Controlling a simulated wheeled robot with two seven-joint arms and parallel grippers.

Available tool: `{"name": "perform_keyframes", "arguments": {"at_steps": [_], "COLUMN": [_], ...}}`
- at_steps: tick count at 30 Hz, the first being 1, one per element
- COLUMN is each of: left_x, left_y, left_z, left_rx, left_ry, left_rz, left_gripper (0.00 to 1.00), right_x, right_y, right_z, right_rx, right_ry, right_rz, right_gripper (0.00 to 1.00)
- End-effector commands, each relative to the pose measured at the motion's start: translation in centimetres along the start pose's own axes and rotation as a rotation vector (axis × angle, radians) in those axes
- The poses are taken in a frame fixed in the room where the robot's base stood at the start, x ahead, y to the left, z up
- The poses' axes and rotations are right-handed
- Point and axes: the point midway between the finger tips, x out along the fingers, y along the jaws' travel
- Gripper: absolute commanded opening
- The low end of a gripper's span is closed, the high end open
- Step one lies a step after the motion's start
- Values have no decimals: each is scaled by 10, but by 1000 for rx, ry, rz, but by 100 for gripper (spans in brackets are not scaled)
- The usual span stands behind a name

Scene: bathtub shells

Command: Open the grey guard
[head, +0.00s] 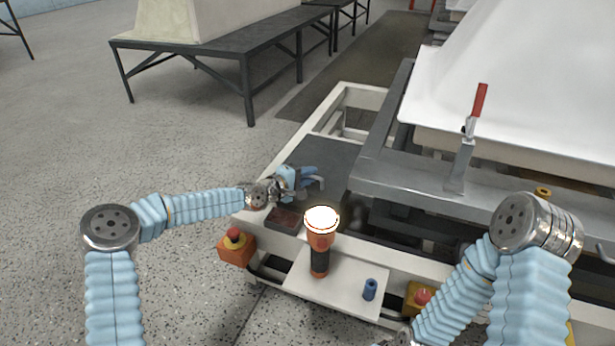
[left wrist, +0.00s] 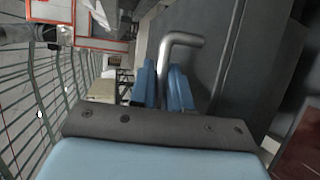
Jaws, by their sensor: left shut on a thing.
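The grey guard (head: 335,155) is a dark grey flat panel beside the left end of the machine frame, and it lies closed as far as I can tell. It also shows in the left wrist view (left wrist: 262,65). A bent metal handle (left wrist: 178,42) stands out from it. My left gripper (head: 308,178), with blue fingers, is shut on this handle; in the left wrist view its fingers (left wrist: 165,82) sit on both sides of the bar. My right arm comes in at the lower right, but its gripper fingers are out of the picture.
A lit orange flashlight (head: 320,245) and a blue cylinder (head: 370,289) stand on a white shelf (head: 340,292). Red stop buttons on boxes (head: 236,247) flank it. A red-handled lever clamp (head: 467,145) rises from the grey frame. Open floor lies left.

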Motion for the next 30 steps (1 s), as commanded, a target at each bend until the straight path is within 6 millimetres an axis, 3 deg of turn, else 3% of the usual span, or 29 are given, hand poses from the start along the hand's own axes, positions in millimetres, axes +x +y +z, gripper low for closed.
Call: {"name": "perform_keyframes", "arguments": {"at_steps": [10, 15, 30], "left_x": [0, 8, 28], "left_y": [82, 118, 160], "left_z": [-2, -6, -14], "left_rx": [-75, -80, -152], "left_ry": [2, 2, -2], "left_rz": [-185, -194, -368], "left_gripper": [0, 0, 0], "right_x": [-46, -65, -85], "right_y": [-32, -42, -50], "right_z": [8, 9, 8], "right_rx": [-20, -26, -29], "right_ry": [-23, -29, -31], "right_rz": [-21, -26, -29], "right_gripper": [82, 82, 82]}}
